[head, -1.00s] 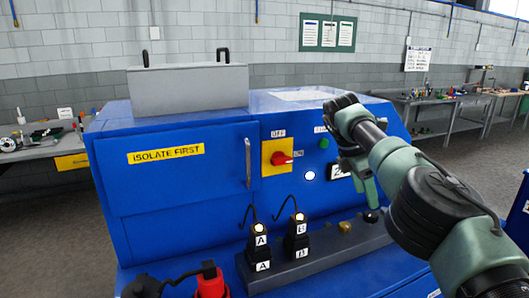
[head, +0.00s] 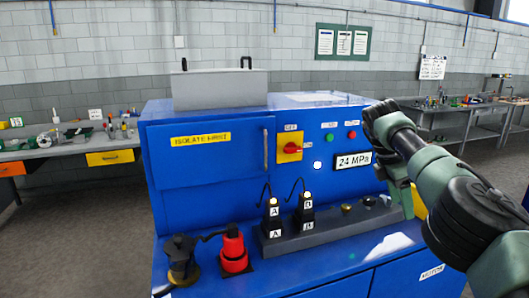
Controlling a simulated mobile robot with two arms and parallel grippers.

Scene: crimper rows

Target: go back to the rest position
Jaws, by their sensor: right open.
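My right arm comes in from the right edge, and its right gripper (head: 403,203) points down at the right end of the grey block on the blue machine (head: 205,190). The gripper is open, with nothing seen in it; its fingers are small and partly hidden by my own arm links. My left gripper is not in view.
The grey block (head: 330,238) holds two black plugs marked A (head: 274,222) and B (head: 306,215). A red connector (head: 233,250) and a black one (head: 181,258) stand at its left. A red switch (head: 292,149) and a 24 MPa display (head: 353,161) are behind. Workbenches line the wall.

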